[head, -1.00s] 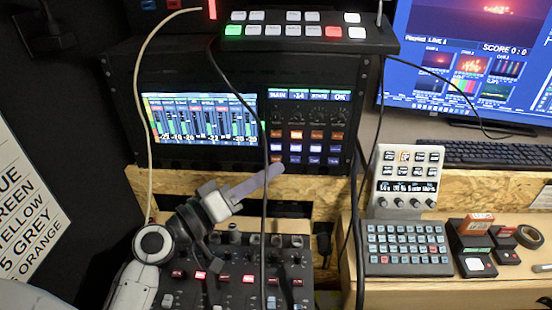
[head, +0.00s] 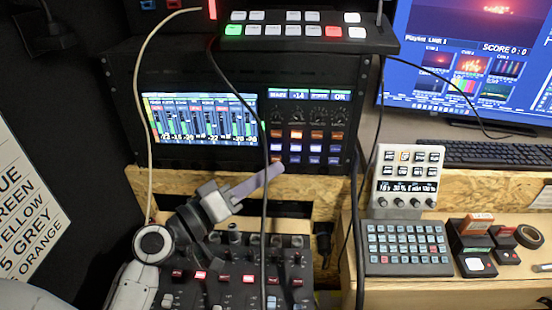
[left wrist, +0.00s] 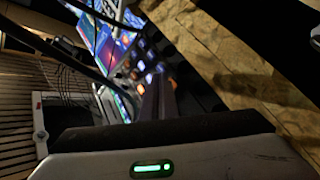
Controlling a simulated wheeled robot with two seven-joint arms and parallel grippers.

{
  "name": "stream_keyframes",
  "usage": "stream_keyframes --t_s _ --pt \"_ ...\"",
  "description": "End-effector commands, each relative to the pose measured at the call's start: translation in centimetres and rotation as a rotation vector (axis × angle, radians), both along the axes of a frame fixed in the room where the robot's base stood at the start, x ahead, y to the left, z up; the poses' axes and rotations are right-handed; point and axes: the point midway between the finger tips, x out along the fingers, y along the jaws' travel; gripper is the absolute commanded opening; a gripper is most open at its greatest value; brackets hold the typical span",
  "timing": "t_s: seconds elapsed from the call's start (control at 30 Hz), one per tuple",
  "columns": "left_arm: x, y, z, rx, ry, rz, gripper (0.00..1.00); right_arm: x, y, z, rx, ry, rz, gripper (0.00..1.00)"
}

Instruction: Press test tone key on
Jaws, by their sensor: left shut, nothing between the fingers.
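My left gripper (head: 277,169) reaches up from the lower left in the head view, its pale purple fingers shut and empty. Its tip is at the lower left corner of a grid of lit keys (head: 315,147) on the black rack unit (head: 352,120). The keys glow orange, white and blue-purple in rows. I cannot read their labels, so I cannot tell which is the test tone key. In the left wrist view the dark fingers (left wrist: 160,100) point toward the glowing keys (left wrist: 149,77). Contact with a key cannot be made out. My right gripper is not in view.
A meter screen (head: 203,119) is left of the keys. Black cables (head: 265,200) hang in front of the unit. A fader console (head: 240,280) lies below my arm. A keypad (head: 408,248) and small button boxes (head: 475,263) stand on the right shelf.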

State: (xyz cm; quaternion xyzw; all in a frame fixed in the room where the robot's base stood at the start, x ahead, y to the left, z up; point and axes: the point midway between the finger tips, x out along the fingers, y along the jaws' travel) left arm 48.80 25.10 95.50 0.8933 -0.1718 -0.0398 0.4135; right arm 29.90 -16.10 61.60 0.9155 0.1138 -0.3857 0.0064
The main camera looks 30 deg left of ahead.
Motion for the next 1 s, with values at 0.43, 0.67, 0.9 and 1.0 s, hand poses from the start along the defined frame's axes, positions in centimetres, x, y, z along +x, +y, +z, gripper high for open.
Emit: stream_keyframes --t_s 0.43,0.67,0.9,1.0 --pt "0.00 0.00 0.00 0.000 0.000 0.000 0.00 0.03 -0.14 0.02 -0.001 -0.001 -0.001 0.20" --pt "0.00 0.00 0.00 0.000 0.000 0.000 0.00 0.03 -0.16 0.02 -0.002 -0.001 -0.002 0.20" --pt "0.45 0.21 -0.04 0.000 0.000 0.000 0.00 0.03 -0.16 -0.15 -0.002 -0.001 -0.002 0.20" --pt "0.73 0.35 -0.05 0.001 0.000 0.000 0.00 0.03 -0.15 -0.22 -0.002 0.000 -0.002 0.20"
